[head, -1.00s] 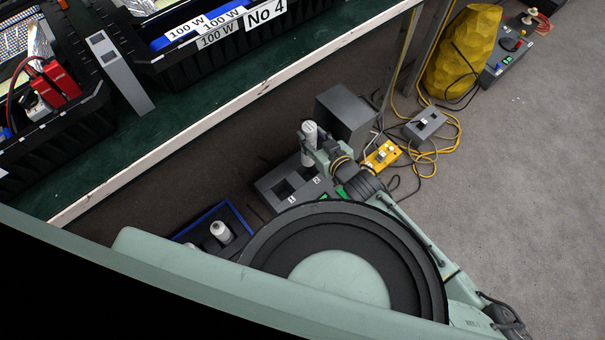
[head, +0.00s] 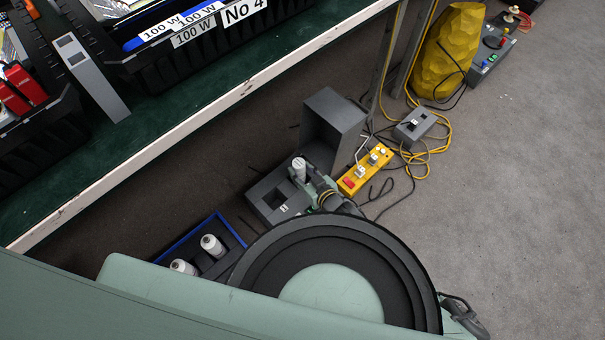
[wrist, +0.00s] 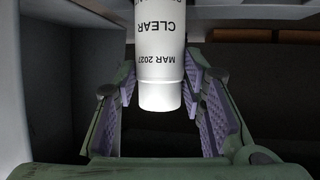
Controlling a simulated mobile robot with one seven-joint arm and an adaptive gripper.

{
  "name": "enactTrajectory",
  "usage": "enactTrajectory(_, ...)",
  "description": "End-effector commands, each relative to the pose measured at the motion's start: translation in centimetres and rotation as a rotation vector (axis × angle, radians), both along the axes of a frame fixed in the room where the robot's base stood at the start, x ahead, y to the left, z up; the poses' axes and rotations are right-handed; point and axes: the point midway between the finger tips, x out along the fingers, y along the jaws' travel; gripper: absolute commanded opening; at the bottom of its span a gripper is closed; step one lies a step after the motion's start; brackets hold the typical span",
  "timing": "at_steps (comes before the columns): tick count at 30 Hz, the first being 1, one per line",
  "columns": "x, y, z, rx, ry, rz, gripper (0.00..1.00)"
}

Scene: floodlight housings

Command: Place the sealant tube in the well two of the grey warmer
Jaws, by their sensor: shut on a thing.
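The white sealant tube (head: 299,168) is upright in my gripper (head: 308,180), over the far right part of the grey warmer (head: 257,193). In the wrist view the tube (wrist: 162,75), printed "CLEAR" and "MAR 2027", stands between the two purple-padded fingers of my gripper (wrist: 165,103). One square well (head: 274,198) of the warmer shows open and empty, with a white label beside it. Well two is hidden behind the tube and my gripper. I cannot tell whether the tube's lower end is inside it.
A tall grey box (head: 338,115) stands close behind the warmer. A yellow control box (head: 364,172) and cables lie to the right. A blue-edged tray (head: 228,231) with two white tubes is at the lower left. The green bench edge (head: 215,115) overhangs the left side.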

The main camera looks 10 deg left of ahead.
Motion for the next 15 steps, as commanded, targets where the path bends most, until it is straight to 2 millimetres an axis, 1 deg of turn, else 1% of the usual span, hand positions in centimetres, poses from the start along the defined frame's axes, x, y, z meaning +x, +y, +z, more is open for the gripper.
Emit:
enactTrajectory(1, 0.03, 0.05, -0.64, 0.001, -0.001, 0.000, 0.00)
enactTrajectory(3, 0.02, 0.08, -0.94, 0.002, -0.002, 0.001, 0.00)
enactTrajectory(10, 0.03, 0.06, -0.93, 0.003, -0.003, 0.001, 0.00)
enactTrajectory(14, 0.04, 0.05, -1.34, 0.002, -0.002, 0.001, 0.00)
enactTrajectory(15, 0.01, 0.01, -1.38, 0.001, -0.001, 0.000, 0.38)
